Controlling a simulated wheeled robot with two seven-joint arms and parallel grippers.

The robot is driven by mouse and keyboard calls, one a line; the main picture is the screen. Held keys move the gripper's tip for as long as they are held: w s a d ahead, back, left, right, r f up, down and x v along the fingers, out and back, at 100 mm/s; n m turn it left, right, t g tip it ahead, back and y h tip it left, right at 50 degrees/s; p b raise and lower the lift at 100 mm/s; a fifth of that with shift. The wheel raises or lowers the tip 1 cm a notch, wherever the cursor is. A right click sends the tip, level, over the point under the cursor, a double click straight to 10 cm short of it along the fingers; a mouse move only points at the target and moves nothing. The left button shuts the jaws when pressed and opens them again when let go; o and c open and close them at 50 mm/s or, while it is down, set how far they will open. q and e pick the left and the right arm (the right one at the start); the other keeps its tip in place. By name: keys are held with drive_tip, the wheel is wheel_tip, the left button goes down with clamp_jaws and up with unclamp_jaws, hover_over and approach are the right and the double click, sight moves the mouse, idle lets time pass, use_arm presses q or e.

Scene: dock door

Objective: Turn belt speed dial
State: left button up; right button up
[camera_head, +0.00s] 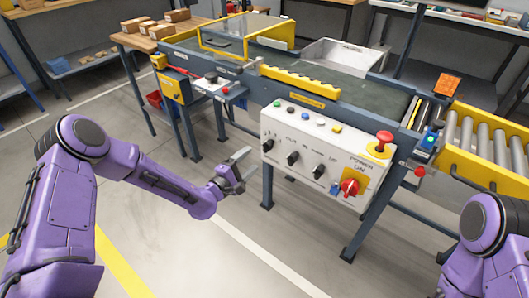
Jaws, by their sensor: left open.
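A white control panel (325,155) is mounted on the near side of the conveyor. It has several black dials in a row: a left one (268,144), a middle one (292,158) and a right one (318,171). Their labels are too small to read, so I cannot tell which is belt speed. A red rotary switch (350,187) sits on a yellow plate at lower right, below "POWER ON". My left gripper (241,170) is open and empty, left of the panel and apart from it. My right arm shows at the lower right; its gripper is out of view.
A red mushroom button (383,138) stands out at the panel's upper right. The conveyor's dark belt (345,88) runs behind the panel, with rollers (490,135) at right. A wooden table (150,42) holds cartons at back left. The floor left of the panel is clear.

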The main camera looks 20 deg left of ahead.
sight(263, 149)
use_arm(q)
drive_tip(key=x, duration=0.9)
drive_tip(key=shift+s+f, duration=0.1)
drive_tip(key=shift+f, duration=0.05)
drive_tip(key=shift+c, duration=0.3)
drive_tip(key=c, duration=1)
